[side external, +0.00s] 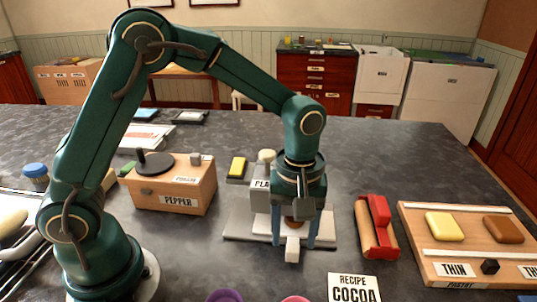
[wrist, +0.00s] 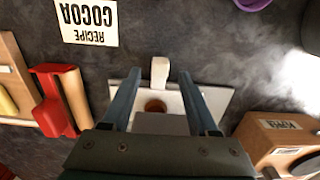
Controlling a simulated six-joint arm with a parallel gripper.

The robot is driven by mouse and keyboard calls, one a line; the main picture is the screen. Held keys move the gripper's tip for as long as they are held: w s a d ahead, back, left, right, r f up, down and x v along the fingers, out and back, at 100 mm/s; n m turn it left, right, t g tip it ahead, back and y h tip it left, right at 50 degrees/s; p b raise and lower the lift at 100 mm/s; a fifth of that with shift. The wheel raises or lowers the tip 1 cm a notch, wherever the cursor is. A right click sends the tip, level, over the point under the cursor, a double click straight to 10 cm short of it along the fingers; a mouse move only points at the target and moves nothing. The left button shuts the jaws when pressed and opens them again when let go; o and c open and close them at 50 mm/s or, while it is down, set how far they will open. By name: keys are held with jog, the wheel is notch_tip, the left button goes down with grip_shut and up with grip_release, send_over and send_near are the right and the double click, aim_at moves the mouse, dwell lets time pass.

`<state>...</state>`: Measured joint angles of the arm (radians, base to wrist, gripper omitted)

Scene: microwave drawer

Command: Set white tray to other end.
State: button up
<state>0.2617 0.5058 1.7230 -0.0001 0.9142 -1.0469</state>
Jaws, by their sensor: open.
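A pale grey-white base plate (side external: 240,228) lies on the dark counter under a grey block device labelled "FLA…" (side external: 262,198), the rest of the label hidden. A white handle-like block (side external: 292,249) sticks out at its near side; it also shows in the wrist view (wrist: 160,72). A round brown piece (wrist: 155,106) sits behind the handle. I cannot tell which part is the white tray. My gripper (side external: 294,243) points down over the device, its fingers apart on either side of the handle and the brown piece. In the wrist view my gripper (wrist: 160,76) holds nothing.
A red and tan roller-like object (side external: 377,226) and a wooden board (side external: 420,240) with yellow and brown blocks lie right. A wooden "PEPPER" box (side external: 173,188) stands left, a yellow block (side external: 237,167) behind. A "RECIPE COCOA" card (side external: 353,288) lies in front.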

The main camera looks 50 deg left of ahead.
jog(key=shift+f, duration=1.45)
grip_shut()
dwell(0.3)
